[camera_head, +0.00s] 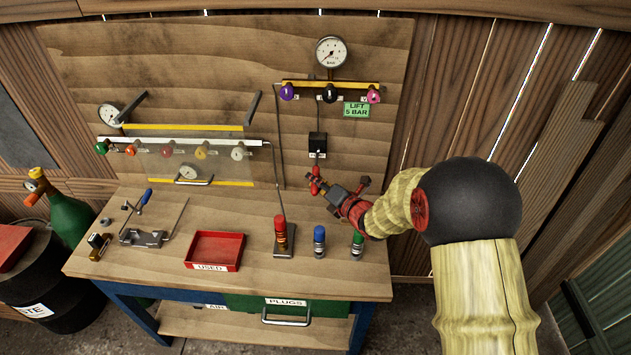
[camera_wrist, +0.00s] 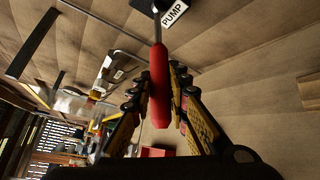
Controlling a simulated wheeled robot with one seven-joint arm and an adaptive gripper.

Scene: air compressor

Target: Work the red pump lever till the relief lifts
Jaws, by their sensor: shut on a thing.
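The red pump lever (camera_head: 315,182) hangs below a small black pump box (camera_head: 318,143) on the wooden backboard. My gripper (camera_head: 326,189) reaches it from the right. In the wrist view the red handle (camera_wrist: 158,88) lies between the two fingers of my gripper (camera_wrist: 160,92), which are shut on it, with a PUMP label (camera_wrist: 174,12) beyond. A round pressure gauge (camera_head: 331,52) is above a yellow rail; its needle seems to point to the lower left, but the reading is too small to tell. A green LIFT 5 BAR sign (camera_head: 356,109) is below the rail's right end.
The rail carries purple, black and magenta knobs. On the workbench (camera_head: 160,262) are a red USED tray (camera_head: 215,250), red, blue and green-topped plugs (camera_head: 319,241), and metal tools at left. A green bottle (camera_head: 72,222) and black drum stand left of the bench.

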